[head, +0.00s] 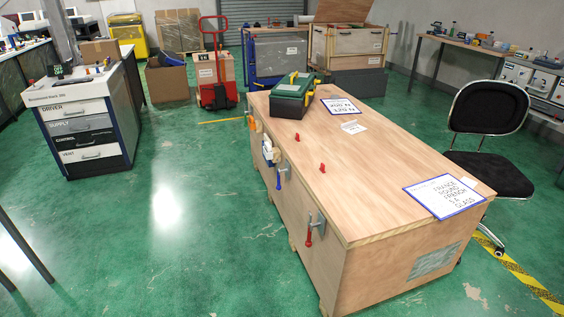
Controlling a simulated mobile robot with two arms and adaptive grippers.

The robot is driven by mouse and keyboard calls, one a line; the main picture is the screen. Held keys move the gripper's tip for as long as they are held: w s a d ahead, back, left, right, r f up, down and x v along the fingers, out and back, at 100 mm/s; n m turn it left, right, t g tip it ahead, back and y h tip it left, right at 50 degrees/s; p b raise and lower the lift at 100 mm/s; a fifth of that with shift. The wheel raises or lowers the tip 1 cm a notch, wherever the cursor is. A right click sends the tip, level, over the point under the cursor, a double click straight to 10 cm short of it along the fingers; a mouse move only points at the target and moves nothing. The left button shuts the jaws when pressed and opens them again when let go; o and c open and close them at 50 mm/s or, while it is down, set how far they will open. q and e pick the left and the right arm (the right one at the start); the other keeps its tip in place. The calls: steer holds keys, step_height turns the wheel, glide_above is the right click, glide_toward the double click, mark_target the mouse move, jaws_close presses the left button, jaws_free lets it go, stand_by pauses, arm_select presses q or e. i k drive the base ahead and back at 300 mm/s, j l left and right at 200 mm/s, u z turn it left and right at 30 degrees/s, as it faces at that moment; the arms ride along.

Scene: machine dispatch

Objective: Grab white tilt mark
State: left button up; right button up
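A large wooden crate (390,180) stands right of centre in the head view. I cannot tell for certain which thing is the white tilt mark. A small white and blue piece (267,149) sits at the crate's left side, near its top edge. A plain white label (354,127) lies flat on the lid. Two blue-edged white sheets with black writing also lie there, one near the back (341,106) and one at the front right corner (445,196). Neither of my grippers is in view.
A green toolbox (291,97) and two small red pieces (322,168) are on the lid. A black chair (490,172) stands close on the right. Green floor (170,220) is clear on the left.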

mark_target(268, 147)
steer(key=i+u, duration=0.1)
steer(key=i, duration=0.55)
steer(key=i+j+z, duration=0.15)
steer(key=z, duration=0.25)
steer(key=i+j+z, duration=0.2)
steer(key=z, duration=0.2)
